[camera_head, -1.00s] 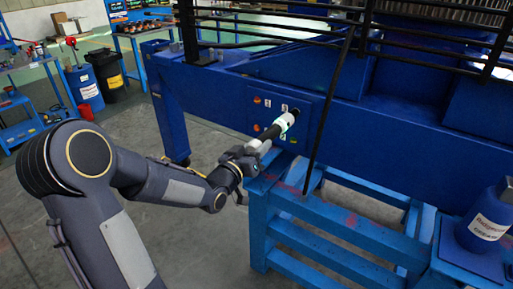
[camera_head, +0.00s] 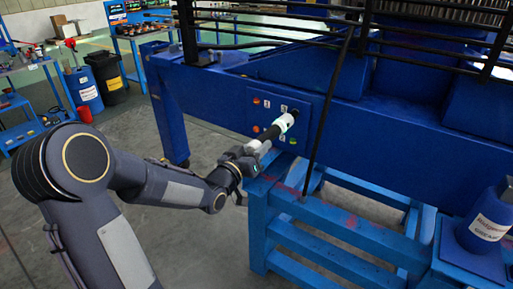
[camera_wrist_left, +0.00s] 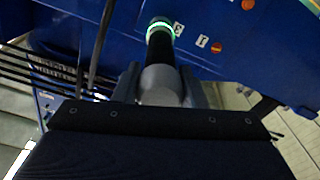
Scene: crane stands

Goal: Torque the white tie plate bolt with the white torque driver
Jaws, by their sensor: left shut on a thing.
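My left gripper (camera_head: 257,146) is shut on the torque driver (camera_head: 272,132), which has a dark shaft and a white collar. The driver points up and right at the blue plate (camera_head: 311,108) on the crane's side beam. In the left wrist view the driver (camera_wrist_left: 160,50) stands between the two fingers of my gripper (camera_wrist_left: 160,88), with a glowing green ring near its far end. That end hides the spot it points at, so I cannot tell whether it touches a bolt. No white bolt can be made out. My right gripper is not in view.
Orange-red round fittings (camera_head: 256,101) and small white number labels (camera_wrist_left: 202,41) sit on the plate. A blue stand (camera_head: 330,235) is below the beam. A black hose (camera_head: 328,110) hangs right of the plate. A blue bottle (camera_head: 486,222) stands at the far right.

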